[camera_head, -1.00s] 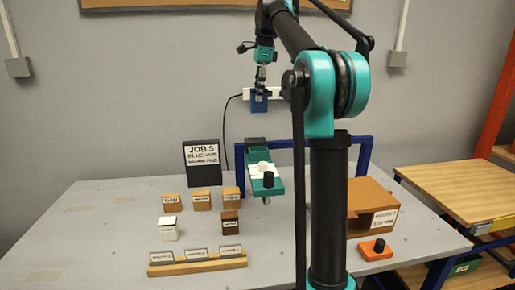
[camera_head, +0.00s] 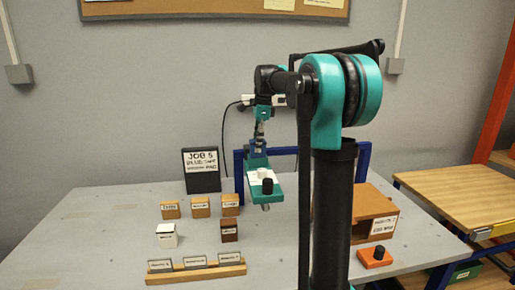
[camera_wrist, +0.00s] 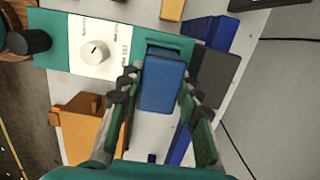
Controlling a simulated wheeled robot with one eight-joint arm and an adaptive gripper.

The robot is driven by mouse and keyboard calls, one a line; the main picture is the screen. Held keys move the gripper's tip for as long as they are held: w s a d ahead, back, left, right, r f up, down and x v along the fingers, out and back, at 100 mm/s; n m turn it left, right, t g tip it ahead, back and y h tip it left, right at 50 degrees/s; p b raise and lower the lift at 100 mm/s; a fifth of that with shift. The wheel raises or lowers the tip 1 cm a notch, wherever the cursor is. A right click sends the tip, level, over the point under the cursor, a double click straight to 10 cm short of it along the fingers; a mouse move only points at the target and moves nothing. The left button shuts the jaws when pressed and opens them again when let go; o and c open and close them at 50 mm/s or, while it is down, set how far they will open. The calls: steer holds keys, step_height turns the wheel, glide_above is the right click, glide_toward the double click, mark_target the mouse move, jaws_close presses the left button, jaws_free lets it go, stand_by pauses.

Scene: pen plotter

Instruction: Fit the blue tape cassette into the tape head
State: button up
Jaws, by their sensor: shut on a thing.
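The tape head is a teal arm with a white panel, dial and black knob, and shows in the head view (camera_head: 265,188) and the wrist view (camera_wrist: 60,22). My gripper (camera_head: 259,146) is at its far end. In the wrist view my gripper (camera_wrist: 155,97) is shut on the blue tape cassette (camera_wrist: 160,82), with a finger on each side. The cassette's far end is at a dark recess in the teal end of the head. I cannot tell whether it is inside the recess or just above it.
A blue frame (camera_head: 364,160) stands behind the head. An orange box (camera_head: 371,215) and an orange block with a black knob (camera_head: 375,254) are to the right. Several small labelled blocks and a wooden card rack (camera_head: 196,272) are at left. A job sign (camera_head: 202,170) stands behind them.

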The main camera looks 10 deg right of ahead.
steer(key=shift+f, duration=0.85)
steer(key=o, duration=1.2)
steer(key=shift+f, duration=0.1)
steer(key=r, duration=0.4)
steer(key=d+r, duration=0.1)
steer(key=r, duration=0.7)
steer(key=shift+d+r, duration=0.1)
steer(key=shift+d, duration=0.1)
